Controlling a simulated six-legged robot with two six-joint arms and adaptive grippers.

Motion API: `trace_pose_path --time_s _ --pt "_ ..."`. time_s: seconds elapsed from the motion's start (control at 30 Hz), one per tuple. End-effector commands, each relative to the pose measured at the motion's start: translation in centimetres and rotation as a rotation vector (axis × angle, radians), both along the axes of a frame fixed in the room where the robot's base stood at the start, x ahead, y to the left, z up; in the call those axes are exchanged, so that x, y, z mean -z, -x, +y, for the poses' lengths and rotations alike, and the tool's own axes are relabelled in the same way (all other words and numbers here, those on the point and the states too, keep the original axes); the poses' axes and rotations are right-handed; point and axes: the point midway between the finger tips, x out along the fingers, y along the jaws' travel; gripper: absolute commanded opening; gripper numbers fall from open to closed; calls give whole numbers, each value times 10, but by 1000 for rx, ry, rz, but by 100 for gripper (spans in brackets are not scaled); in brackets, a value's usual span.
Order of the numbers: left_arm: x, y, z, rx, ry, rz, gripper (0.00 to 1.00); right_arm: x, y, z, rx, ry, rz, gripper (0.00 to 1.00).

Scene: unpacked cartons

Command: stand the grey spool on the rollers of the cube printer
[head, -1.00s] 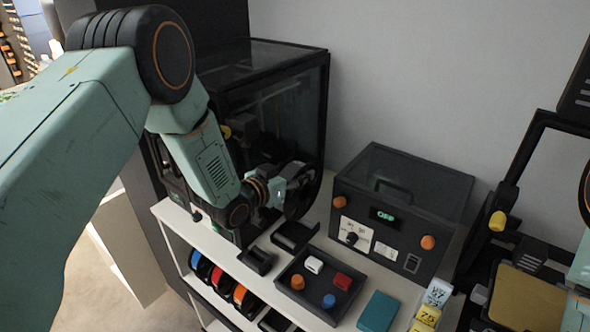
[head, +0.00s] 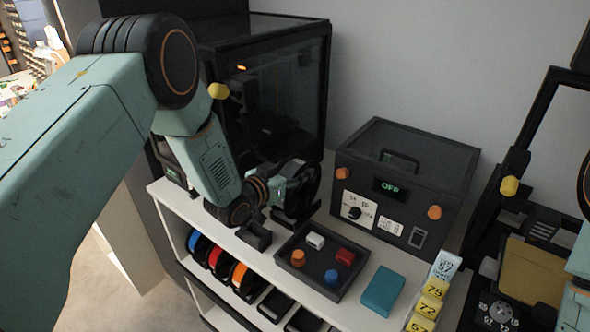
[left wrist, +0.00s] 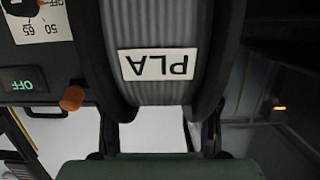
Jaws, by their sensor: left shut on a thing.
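The grey spool (left wrist: 148,30), with a white PLA label, fills the top of the left wrist view between dark flanges. My left gripper (head: 290,183) is shut on the spool, whose dark flange (head: 310,182) shows upright in the head view. The cube printer (head: 280,85) is the black glass-walled box behind my left arm. A black holder (head: 288,218) stands on the shelf top just below the spool. Its rollers are hidden, and I cannot tell whether the spool touches it. My right gripper is out of view.
A second black holder (head: 254,236) stands at the left front. A tray (head: 322,276) with small coloured parts, a teal block (head: 381,291) and a dryer-like box (head: 400,190) reading OFF lie to the right. Several coloured spools (head: 218,258) sit on the shelf below.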

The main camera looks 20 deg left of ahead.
Motion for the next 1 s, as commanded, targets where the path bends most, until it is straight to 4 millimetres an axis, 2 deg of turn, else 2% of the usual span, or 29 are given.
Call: trace_pose_path --time_s 0.17,0.2,0.5,0.87,1.0 --pt "-3 -1 0 0 1 -5 0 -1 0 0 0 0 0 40" --pt "-3 -1 0 0 1 -5 52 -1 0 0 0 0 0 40" --pt "-2 0 0 0 0 -2 78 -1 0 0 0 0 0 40" --pt "0 2 1 0 0 4 78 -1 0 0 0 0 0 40" --pt "-3 14 6 -2 0 3 78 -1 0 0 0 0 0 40"
